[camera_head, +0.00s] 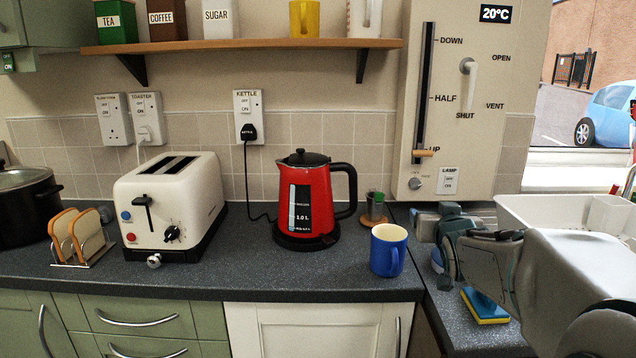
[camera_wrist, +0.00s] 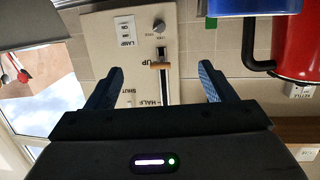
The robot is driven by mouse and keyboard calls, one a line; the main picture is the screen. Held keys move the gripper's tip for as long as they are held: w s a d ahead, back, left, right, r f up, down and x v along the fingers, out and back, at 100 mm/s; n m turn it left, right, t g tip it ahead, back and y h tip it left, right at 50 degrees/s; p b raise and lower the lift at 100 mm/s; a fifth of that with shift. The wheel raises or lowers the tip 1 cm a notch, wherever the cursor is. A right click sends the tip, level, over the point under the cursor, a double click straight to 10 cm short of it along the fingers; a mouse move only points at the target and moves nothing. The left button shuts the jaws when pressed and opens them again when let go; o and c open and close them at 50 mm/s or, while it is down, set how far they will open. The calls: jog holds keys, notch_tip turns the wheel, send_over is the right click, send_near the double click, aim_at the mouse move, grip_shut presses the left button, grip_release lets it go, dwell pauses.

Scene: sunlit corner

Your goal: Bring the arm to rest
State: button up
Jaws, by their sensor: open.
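My arm (camera_head: 560,270) reaches in from the right side of the head view, over the right-hand worktop. In the wrist view my gripper (camera_wrist: 161,70) is open, with two dark blue fingers apart and nothing between them. The wrist picture is upside down. Beyond the fingers stands the wall panel (camera_wrist: 105,30) with its slider handle (camera_wrist: 160,65) at the UP mark. The blue mug (camera_head: 388,250) stands on the counter to the left of my gripper, and it also shows in the wrist view (camera_wrist: 250,6).
A red kettle (camera_head: 325,200), a cream toaster (camera_head: 170,205) and a toast rack (camera_head: 80,238) stand on the counter (camera_head: 240,270). A yellow-blue sponge (camera_head: 484,306) lies below my arm. A white basin (camera_head: 540,212) is behind it. A shelf (camera_head: 240,46) hangs above.

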jog(key=s+a+f+g+p, duration=0.1)
jog(key=s+a+g+p, duration=0.2)
jog(key=s, duration=0.6)
jog(key=s+a+f+n+g+y+p, duration=0.1)
jog(key=s+a+f+g+p, duration=0.1)
jog(key=s, duration=0.8)
jog(key=s+a+f+g+y+p, duration=0.1)
jog(key=s+a+g+p, duration=0.3)
jog(key=s, duration=0.6)
jog(key=g+p, duration=0.2)
jog(key=g, duration=0.1)
jog(key=shift+a+f+g, duration=0.15)
jog(key=shift+a+g, duration=0.15)
jog(key=shift+a, duration=0.05)
dwell(1.7)
